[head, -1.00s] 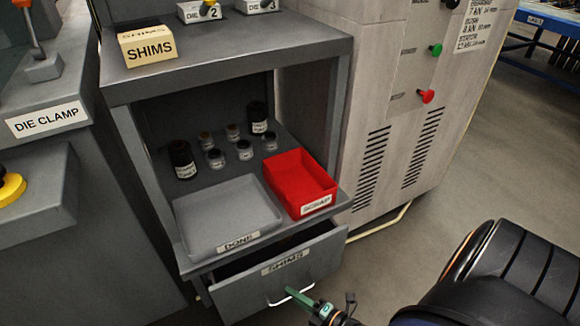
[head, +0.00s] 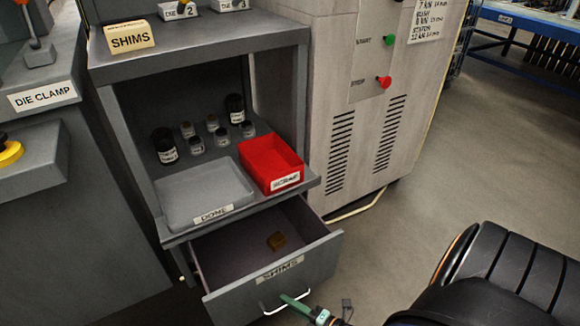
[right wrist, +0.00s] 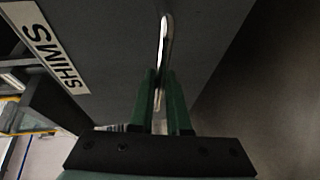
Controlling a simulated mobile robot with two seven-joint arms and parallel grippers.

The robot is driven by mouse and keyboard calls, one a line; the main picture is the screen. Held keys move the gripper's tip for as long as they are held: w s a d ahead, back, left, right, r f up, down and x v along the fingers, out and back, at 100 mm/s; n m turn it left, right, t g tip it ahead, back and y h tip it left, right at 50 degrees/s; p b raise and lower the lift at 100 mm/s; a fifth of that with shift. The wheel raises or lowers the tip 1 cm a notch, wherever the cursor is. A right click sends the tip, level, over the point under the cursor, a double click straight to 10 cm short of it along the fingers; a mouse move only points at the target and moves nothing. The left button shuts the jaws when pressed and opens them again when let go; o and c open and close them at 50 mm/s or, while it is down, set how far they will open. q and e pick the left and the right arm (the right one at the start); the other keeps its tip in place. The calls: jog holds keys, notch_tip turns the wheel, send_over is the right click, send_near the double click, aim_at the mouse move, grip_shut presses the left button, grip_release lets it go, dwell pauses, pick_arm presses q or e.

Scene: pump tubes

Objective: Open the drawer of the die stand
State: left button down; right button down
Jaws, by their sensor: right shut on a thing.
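The die stand (head: 200,58) is a grey cabinet with an open shelf. Its drawer (head: 318,262), labelled SHIMS, is pulled well out below the shelf. My right gripper (head: 290,301) is at the drawer's metal handle (head: 272,312), low in the head view. In the right wrist view its green fingers (right wrist: 165,100) are shut on the handle (right wrist: 165,45), with the drawer front and its SHIMS label beside them. My left gripper is not in view.
A grey DONE tray (head: 180,195) and a red SCRAP bin (head: 268,160) sit on the shelf, with several small jars behind. A beige machine (head: 365,130) with green and red buttons stands to the right. Open floor (head: 400,215) lies in front of it.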

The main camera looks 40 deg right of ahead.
jog(key=shift+d, duration=0.1)
jog(key=c, duration=0.9)
grip_release()
jog(key=shift+s, duration=0.1)
jog(key=p+v, duration=0.2)
jog(key=v, duration=1)
jog(key=shift+s+r, duration=0.1)
jog(key=shift+s, duration=0.1)
jog(key=shift+w, duration=0.1)
